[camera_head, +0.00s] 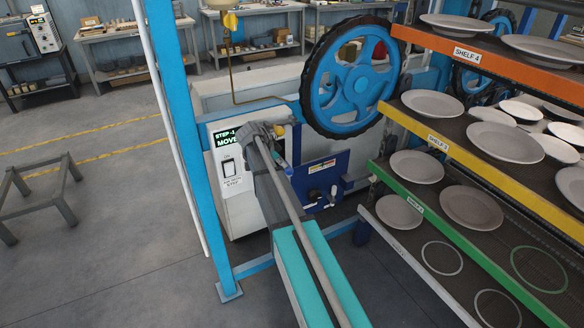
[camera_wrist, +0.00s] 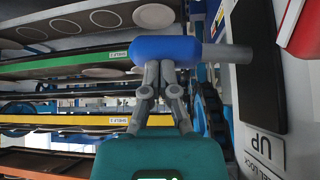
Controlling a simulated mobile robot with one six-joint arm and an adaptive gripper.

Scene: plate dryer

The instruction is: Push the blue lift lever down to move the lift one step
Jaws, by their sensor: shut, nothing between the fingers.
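The blue lift lever (camera_wrist: 165,50) shows in the wrist view as a rounded blue knob on a thick grey shaft reaching right toward a panel. My gripper (camera_wrist: 167,69) is shut and empty, its fingertips right at the knob's edge in the picture. I cannot tell whether they touch it. In the head view a small blue piece, likely the lever (camera_head: 282,163), shows beside my wrist, and my arm hides much around it. A white control box (camera_head: 230,180) carries a green-lit display (camera_head: 227,138) reading "STEP" and "MOVE".
A dark plate marked "UP" (camera_wrist: 262,75) and a red part (camera_wrist: 304,30) are right of the lever. Tiered shelves with plates (camera_head: 470,145) stand close on the right. A blue wheel (camera_head: 352,78) is behind, a blue post (camera_head: 180,130) left. Floor at left is open around a low stand (camera_head: 38,190).

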